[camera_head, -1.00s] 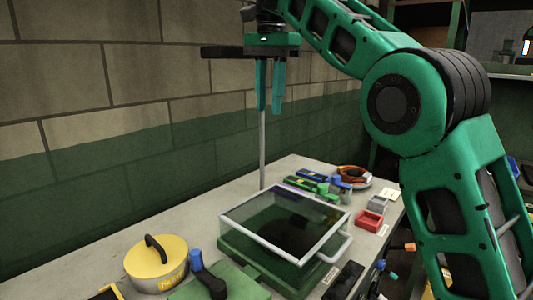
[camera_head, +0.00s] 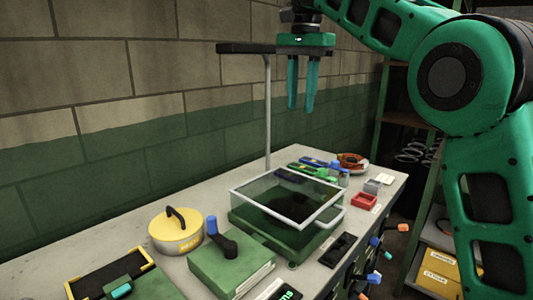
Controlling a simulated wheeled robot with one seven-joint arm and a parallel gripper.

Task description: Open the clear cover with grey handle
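The clear cover (camera_head: 290,190) lies closed, flat over a green box (camera_head: 262,228) on the bench. It has a pale grey frame, and its grey handle (camera_head: 331,219) sticks out at the front right side. A dark interior shows through the cover. My gripper (camera_head: 301,108) hangs above and behind the cover, pointing down. Its two teal fingers are apart with a gap between them, and nothing is held. It is well clear of the cover and the handle.
A post with a dark arm (camera_head: 267,115) stands behind the box. A yellow-lidded pot (camera_head: 175,231) and a green box with a blue-tipped crank (camera_head: 230,265) are at left. A red tray (camera_head: 364,201) and small items lie right. Colored knobs (camera_head: 376,241) project from the bench front.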

